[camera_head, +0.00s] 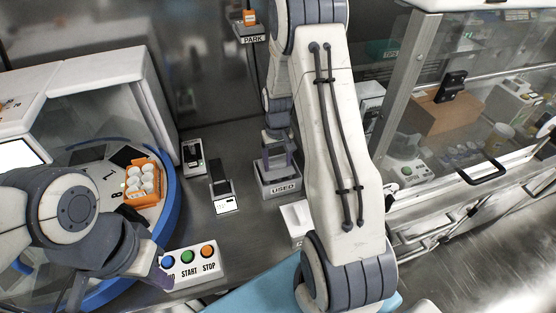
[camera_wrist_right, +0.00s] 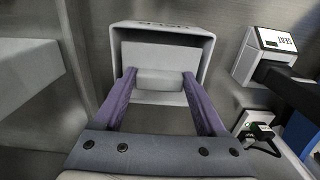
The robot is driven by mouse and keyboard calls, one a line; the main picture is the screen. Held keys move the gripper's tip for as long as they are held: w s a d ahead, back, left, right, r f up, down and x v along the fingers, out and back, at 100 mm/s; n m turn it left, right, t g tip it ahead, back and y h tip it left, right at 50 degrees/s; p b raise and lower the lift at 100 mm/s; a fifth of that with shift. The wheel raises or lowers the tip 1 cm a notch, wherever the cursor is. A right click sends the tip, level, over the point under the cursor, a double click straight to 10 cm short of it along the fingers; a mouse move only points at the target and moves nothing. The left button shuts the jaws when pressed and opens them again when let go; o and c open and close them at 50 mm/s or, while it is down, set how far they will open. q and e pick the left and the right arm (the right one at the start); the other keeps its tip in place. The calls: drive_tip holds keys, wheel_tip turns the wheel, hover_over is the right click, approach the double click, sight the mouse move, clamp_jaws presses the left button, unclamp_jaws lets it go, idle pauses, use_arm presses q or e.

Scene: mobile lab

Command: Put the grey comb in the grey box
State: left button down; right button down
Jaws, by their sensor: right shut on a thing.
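The grey box (camera_head: 280,189), labelled USED, stands on the counter in the middle of the head view. It also shows at the top of the right wrist view (camera_wrist_right: 128,35). My right gripper (camera_head: 279,162) points down at the box, its fingertips at the opening. In the right wrist view its purple fingers (camera_wrist_right: 160,80) are shut on a pale grey block, the grey comb (camera_wrist_right: 160,88), which appears over or inside the opening. I cannot tell whether it touches the bottom. My left gripper (camera_head: 163,268) is beside the button panel, its jaws mostly hidden.
A button panel (camera_head: 195,264) with blue, green and orange buttons is at front left. An orange rack of white-capped tubes (camera_head: 142,184) sits in the blue-rimmed machine at left. Small devices (camera_head: 222,197) stand left of the box. A glass-fronted cabinet (camera_head: 470,110) is at right.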

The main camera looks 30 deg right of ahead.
unclamp_jaws()
drive_tip(key=shift+r, duration=0.1)
wheel_tip(320, 180, up, 10)
drive_tip(key=b, duration=0.1)
drive_tip(key=shift+r, duration=0.15)
idle(0.5)
